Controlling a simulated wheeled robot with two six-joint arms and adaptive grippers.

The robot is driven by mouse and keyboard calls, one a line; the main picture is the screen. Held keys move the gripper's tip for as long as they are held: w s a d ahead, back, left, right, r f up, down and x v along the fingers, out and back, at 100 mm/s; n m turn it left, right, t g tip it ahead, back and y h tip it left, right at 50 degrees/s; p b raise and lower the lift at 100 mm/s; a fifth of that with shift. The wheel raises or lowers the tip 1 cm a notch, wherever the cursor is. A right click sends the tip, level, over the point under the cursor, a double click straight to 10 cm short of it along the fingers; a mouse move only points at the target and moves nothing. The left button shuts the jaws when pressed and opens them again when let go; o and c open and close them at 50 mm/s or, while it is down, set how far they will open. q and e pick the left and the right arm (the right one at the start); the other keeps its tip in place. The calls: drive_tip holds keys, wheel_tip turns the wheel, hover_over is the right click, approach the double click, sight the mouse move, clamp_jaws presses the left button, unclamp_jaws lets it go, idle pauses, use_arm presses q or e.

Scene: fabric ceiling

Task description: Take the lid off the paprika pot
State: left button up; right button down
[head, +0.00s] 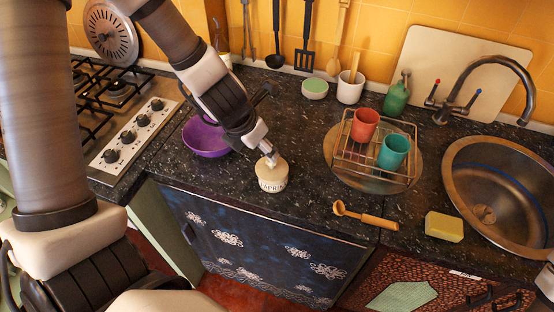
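A small cream pot (272,184) with dark marks around its side stands upright near the counter's front edge in the head view. The marks are too small to read. Its pale tan lid (279,171) is on top and looks slightly tilted; I cannot tell whether it is fully seated. My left gripper (271,158) reaches down from the upper left, its fingertips at the top of the lid. The lid's top is partly hidden by the fingertips, and I cannot tell if they grip it. My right gripper is not in view.
A purple bowl (204,139) is left of the pot, behind my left forearm. A green-topped pot (315,89) and white mug (350,90) stand at the back. A rack (349,149) with two cups, a wooden spoon (367,217) and sponge (444,226) are to the right.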

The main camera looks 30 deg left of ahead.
sight(272, 164)
use_arm(q)
drive_tip(key=b+x, duration=0.4)
drive_tip(key=x, duration=0.4)
drive_tip(key=shift+w+d+r, duration=0.1)
drive_tip(key=shift+w+d, duration=0.05)
drive_tip(key=shift+w, duration=0.05)
drive_tip(key=c, duration=1.1)
